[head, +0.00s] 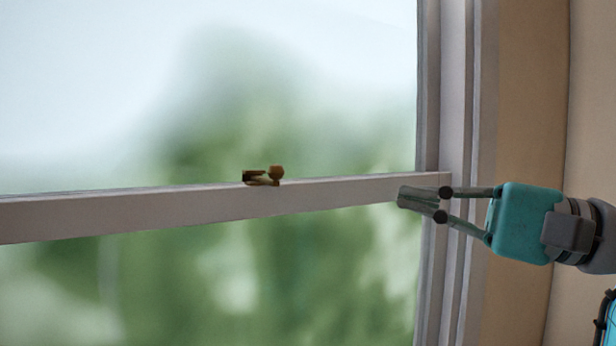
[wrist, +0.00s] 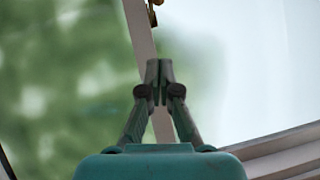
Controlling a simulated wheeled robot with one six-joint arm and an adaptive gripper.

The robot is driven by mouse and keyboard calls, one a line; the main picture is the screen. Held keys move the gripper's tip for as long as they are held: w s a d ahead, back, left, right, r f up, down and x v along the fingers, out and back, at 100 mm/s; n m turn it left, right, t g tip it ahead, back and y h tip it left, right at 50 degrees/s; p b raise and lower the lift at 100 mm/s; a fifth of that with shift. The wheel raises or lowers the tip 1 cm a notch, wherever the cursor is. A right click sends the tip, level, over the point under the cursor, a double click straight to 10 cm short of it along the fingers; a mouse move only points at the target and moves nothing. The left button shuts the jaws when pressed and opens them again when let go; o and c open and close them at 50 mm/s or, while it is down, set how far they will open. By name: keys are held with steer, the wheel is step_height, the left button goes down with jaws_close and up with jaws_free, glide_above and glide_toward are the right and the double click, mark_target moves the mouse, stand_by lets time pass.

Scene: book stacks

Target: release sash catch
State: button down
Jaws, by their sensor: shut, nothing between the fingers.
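The sash catch (head: 264,177) is a small brass piece with a round knob at its right end. It sits on top of the pale meeting rail (head: 130,214) of the window in the head view. In the wrist view the catch (wrist: 153,12) shows only in part at the top edge, beyond my fingertips. My gripper (head: 400,197) is shut and empty, in front of the right end of the rail, to the right of the catch and apart from it. In the wrist view my gripper (wrist: 159,70) points along the rail toward the catch.
The window frame's right jamb (head: 457,100) stands upright behind my gripper. A tan wall (head: 535,90) lies to its right. The glass (head: 310,80) shows blurred greenery and sky. The space between my gripper and the catch looks clear.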

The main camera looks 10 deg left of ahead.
steer(key=shift+a, duration=0.1)
steer(key=s+a+x, duration=0.1)
steer(key=s+x, duration=0.1)
steer(key=x, duration=1)
steer(key=shift+s+a+r, duration=0.15)
steer(key=shift+a+r, duration=0.1)
steer(key=shift+a, duration=0.05)
steer(key=shift+a, duration=0.1)
